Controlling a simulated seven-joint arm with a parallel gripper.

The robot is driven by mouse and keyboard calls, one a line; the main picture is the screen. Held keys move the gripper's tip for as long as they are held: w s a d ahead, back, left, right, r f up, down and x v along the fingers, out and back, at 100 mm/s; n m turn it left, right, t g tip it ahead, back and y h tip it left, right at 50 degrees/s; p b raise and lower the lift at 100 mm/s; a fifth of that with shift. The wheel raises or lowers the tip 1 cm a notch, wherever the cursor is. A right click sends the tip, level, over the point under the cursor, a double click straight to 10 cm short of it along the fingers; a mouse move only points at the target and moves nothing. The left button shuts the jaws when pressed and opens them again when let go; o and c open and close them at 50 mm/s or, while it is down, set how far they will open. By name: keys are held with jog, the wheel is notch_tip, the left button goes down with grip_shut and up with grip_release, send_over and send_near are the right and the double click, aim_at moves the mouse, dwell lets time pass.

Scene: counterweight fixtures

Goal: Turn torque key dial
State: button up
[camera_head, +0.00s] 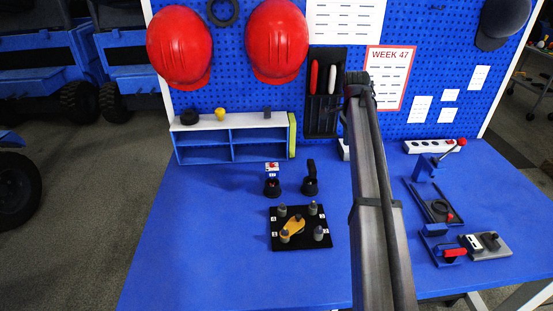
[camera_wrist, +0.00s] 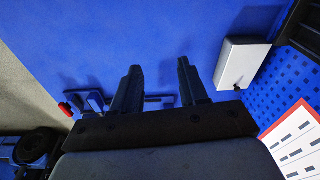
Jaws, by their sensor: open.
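A black square plate (camera_head: 300,241) lies on the blue bench. It has several grey pegs near its corners with small white labels. A yellow pointer-like key (camera_head: 293,228) with a dark knob lies across it, slanting between the lower-left peg and the middle; this looks like the dial. In the wrist view, my gripper (camera_wrist: 159,66) is open, with two dark fingers apart and nothing between them. The plate and yellow key do not show in that view. In the head view, my arm rises right of the plate and my fingers cannot be made out.
Two dark round fixtures (camera_head: 272,187) (camera_head: 310,186) stand behind the plate. A blue-and-white shelf (camera_head: 230,122) stands at the back. Fixtures with a red handle (camera_head: 453,252) and a grey base (camera_head: 492,251) are at right. A white box (camera_wrist: 240,62) shows in the wrist view. The bench's left front is clear.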

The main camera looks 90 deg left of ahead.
notch_tip(320, 180, up, 7)
jog(key=n, duration=0.2)
send_over(272, 165)
jog(key=a, duration=0.1)
jog(key=shift+g+h, duration=0.3)
jog(key=shift+g, duration=0.2)
notch_tip(272, 165, down, 14)
jog(key=shift+r, duration=0.25)
grip_shut()
